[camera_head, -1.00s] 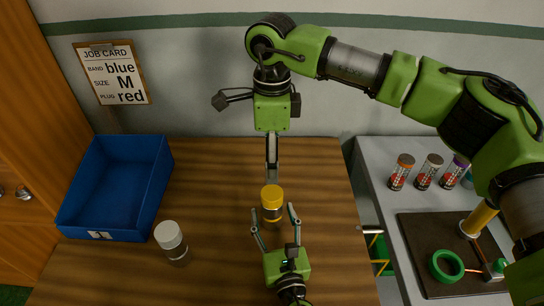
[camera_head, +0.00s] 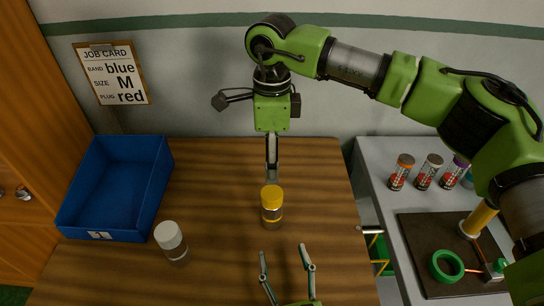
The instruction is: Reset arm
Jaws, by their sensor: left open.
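My left gripper (camera_head: 284,255) is at the bottom edge. Its two fingers are spread and empty, below and apart from the yellow-capped jar (camera_head: 272,208), which stands upright on the wooden table (camera_head: 225,275). Most of the left gripper's body is cut off by the frame. My right arm arches over from the right. Its gripper (camera_head: 271,175) points down just behind the yellow-capped jar. It is seen edge-on, so I cannot tell whether its fingers are apart or touch the jar.
A blue bin (camera_head: 118,188) and a white-capped jar (camera_head: 171,241) are on the table at left. A job card (camera_head: 112,73) hangs on the wall. A grey side table (camera_head: 378,165) at right holds several capped tubes and a dark board (camera_head: 425,225) with a green ring (camera_head: 447,265).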

